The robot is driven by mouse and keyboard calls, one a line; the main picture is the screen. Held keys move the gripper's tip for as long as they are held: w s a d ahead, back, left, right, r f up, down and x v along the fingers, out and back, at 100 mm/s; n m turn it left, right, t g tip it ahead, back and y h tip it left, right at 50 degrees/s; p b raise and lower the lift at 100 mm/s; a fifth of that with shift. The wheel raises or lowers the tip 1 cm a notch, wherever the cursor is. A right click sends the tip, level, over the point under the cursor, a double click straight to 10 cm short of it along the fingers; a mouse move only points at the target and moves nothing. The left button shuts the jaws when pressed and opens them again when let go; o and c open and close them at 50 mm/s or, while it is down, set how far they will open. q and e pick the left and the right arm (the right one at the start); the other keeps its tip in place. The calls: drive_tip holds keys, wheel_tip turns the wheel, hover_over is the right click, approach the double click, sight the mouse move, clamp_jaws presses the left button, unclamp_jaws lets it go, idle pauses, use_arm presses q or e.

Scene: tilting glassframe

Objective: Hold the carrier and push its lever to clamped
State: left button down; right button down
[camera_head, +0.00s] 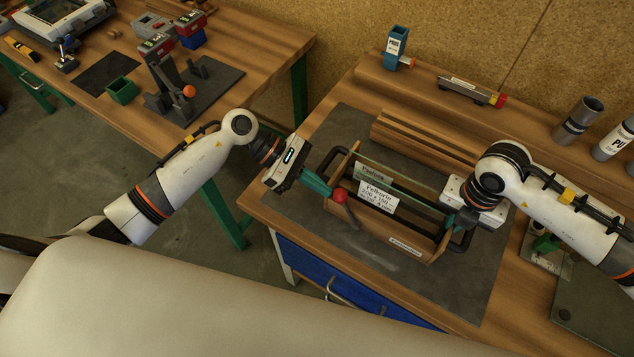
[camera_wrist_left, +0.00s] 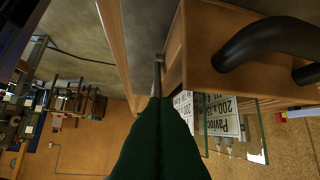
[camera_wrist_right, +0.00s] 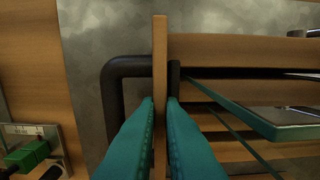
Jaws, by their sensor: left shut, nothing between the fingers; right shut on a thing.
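The carrier (camera_head: 372,227) is a wooden frame on a grey mat, with black handles at both ends. Glass panes (camera_head: 400,184) and white labels (camera_head: 378,198) stand in it. Its lever (camera_head: 340,195) has a red knob on a thin rod at the front left. My left gripper (camera_head: 328,191) is shut and empty, its green fingertips right against or beside the knob; contact is unclear. In the left wrist view a thin rod (camera_wrist_left: 157,75) shows just beyond the fingertips. My right gripper (camera_head: 449,221) is shut on the carrier's right end wall (camera_wrist_right: 160,65), beside the handle.
The dark grey mat (camera_head: 345,257) is free in front of the carrier. Slotted wooden blocks (camera_head: 400,132) lie behind it. A second bench (camera_head: 235,55) with fixtures is at the left.

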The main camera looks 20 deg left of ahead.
use_arm(q)
drive_tip(key=shift+d+r, duration=0.15)
drive_tip(key=shift+r, duration=0.05)
use_arm(e)
drive_tip(key=shift+r, duration=0.1)
use_arm(q)
drive_tip(key=shift+s+d+r+y, duration=0.3)
drive_tip(key=shift+d+r+y, duration=0.35)
drive_tip(key=shift+d+y, duration=0.25)
use_arm(e)
drive_tip(key=shift+a, duration=0.1)
use_arm(q)
drive_tip(key=s+d+r+t+y, duration=0.2)
drive_tip(key=d+y, duration=0.4)
drive_tip(key=d, duration=0.1)
drive_tip(key=shift+d+m, duration=0.15)
drive_tip(key=shift+m, duration=0.15)
drive_tip(key=shift+r, duration=0.75)
